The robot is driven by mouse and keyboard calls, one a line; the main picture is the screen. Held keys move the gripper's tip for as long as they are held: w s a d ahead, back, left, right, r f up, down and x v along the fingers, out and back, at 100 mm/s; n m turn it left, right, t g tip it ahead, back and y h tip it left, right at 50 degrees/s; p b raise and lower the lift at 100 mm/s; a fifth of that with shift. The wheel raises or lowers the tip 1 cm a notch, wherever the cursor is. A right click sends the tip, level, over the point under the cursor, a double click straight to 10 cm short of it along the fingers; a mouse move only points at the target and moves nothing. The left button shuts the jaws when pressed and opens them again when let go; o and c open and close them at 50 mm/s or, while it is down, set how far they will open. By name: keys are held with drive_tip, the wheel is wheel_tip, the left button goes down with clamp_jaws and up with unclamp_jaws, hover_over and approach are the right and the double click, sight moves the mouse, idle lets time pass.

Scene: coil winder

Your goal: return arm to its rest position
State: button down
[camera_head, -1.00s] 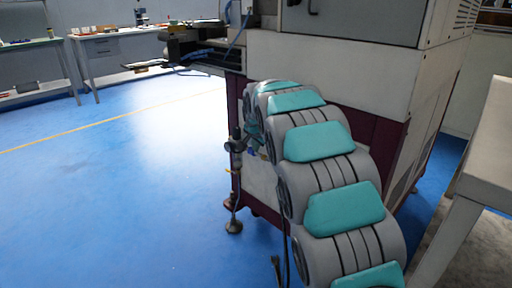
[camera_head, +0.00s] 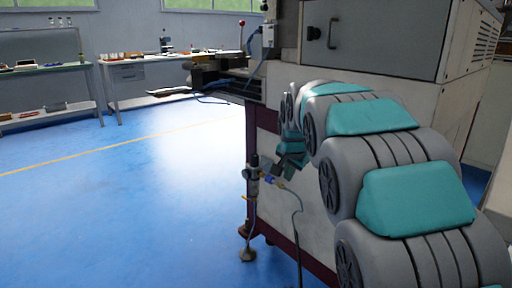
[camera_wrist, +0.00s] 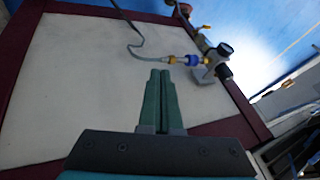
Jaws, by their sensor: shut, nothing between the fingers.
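My gripper (camera_wrist: 161,78) shows in the wrist view with its two green fingers pressed together and nothing between them. It points at the pale side panel (camera_wrist: 75,75) of the coil winder, close to the air fitting with its blue and yellow connector (camera_wrist: 190,61). In the head view my gripper (camera_head: 290,158) is small and partly hidden beside my arm, in front of the machine's lower side. My grey and teal arm stretches from the lower right toward the machine.
The coil winder (camera_head: 370,38) fills the upper right. An air regulator (camera_head: 254,172) and hose stand at its lower left corner. A pale table edge (camera_head: 497,195) is at the far right. Workbenches (camera_head: 140,62) line the back wall. The blue floor (camera_head: 120,200) at left is clear.

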drive_tip(key=s+f+n+g+p, duration=0.1)
drive_tip(key=s+f+n+g, duration=0.1)
drive_tip(key=s, duration=1.3)
drive_tip(key=s+f+n+g+p, duration=0.1)
drive_tip(key=s+f+n+g, duration=0.2)
drive_tip(key=s, duration=1.3)
drive_tip(key=s+f+n+g+p, duration=0.2)
drive_tip(key=s+f+n+g, duration=0.1)
drive_tip(key=s, duration=1.2)
drive_tip(key=shift+s+f+n, duration=0.15)
drive_tip(key=shift+f+n, duration=0.2)
drive_tip(key=shift+n, duration=0.15)
drive_tip(key=shift+d, duration=0.2)
